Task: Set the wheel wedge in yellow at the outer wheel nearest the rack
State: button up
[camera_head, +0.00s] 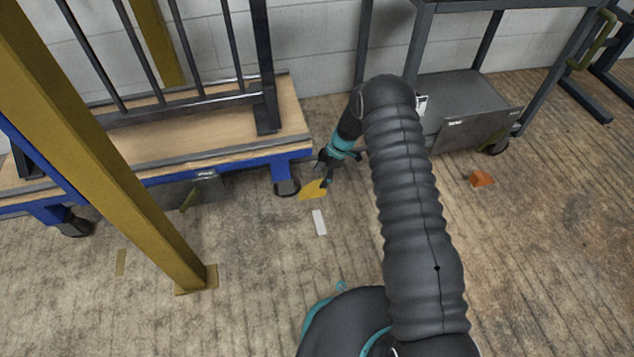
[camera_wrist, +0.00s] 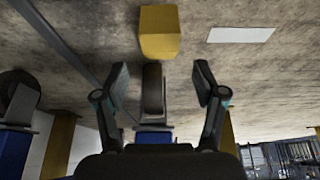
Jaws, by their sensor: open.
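The yellow wedge (camera_head: 313,190) lies on the floor by a caster wheel (camera_head: 287,187) at the right end of a blue-framed cart (camera_head: 235,160). In the wrist view, the wedge (camera_wrist: 159,35) shows as a yellow block just beyond the wheel (camera_wrist: 153,92). They look close together; I cannot tell whether they touch. My gripper (camera_head: 328,172) is low beside the wedge. In the wrist view, my gripper (camera_wrist: 161,82) is open, its two fingers well apart. The wedge is past the fingertips, and nothing is held.
A grey shelf unit (camera_head: 462,105) on casters stands at right. An orange block (camera_head: 481,179) lies on the floor before it. A white strip (camera_head: 319,222) marks the floor near the wedge. A yellow post (camera_head: 110,160) rises at left. Floor in front is clear.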

jog(key=s+d+r+m+t, duration=0.1)
jog(key=d+r+m, duration=0.15)
jog(key=r, duration=0.95)
jog(key=d+r+m, duration=0.2)
jog(key=d+r, duration=0.1)
jog(key=r, duration=0.8)
jog(key=s+d+r+m+t+h, duration=0.15)
jog(key=s+r, duration=0.25)
jog(key=r, duration=0.4)
jog(key=s+d+r+m, duration=0.25)
jog(key=s+r, duration=0.25)
jog(key=r, duration=0.3)
jog(key=s+d+r+m+t+h, duration=0.1)
jog(key=s+d+r+m+t, duration=0.25)
jog(key=s+r+m, duration=0.6)
jog(key=s+d+r+m+h, duration=0.1)
jog(key=s+d+m, duration=0.2)
jog(key=s, duration=1.6)
jog(key=shift+d+r+t+h, duration=0.2)
jog(key=shift+d+t+h, duration=0.2)
jog(key=shift+d, duration=0.2)
jog(key=shift+r, duration=0.1)
notch_tip(320, 180, up, 7)
jog(key=p, duration=0.7)
jog(key=shift+p, duration=0.35)
jog(key=shift+r, duration=0.1)
